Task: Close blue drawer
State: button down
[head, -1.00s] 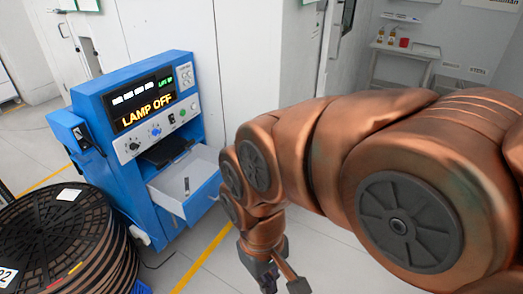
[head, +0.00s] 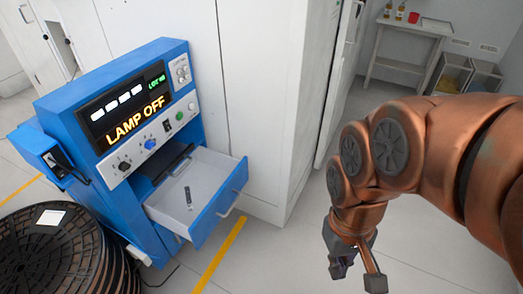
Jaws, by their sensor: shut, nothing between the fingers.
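The blue drawer (head: 221,205) is pulled out of the blue rewind station (head: 60,125). Its blue front has a pale handle (head: 230,206), and its light grey tray is open to view. A small dark object (head: 188,197) lies inside. My gripper (head: 357,274) hangs fingers-down at the lower right, apart from the drawer and to the right of its front. It is shut and holds nothing.
The station's screen reads LAMP OFF (head: 135,124). A stack of black reels (head: 50,255) stands at lower left. A white cabinet (head: 245,85) is behind the drawer. A yellow line (head: 218,257) crosses the floor. Floor between drawer and gripper looks clear.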

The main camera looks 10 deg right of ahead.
aim_at(215, 179)
jog(key=u, duration=0.2)
jog(key=i, duration=0.65)
jog(key=u, duration=0.9)
jog(key=i, duration=0.3)
jog(key=u, duration=0.25)
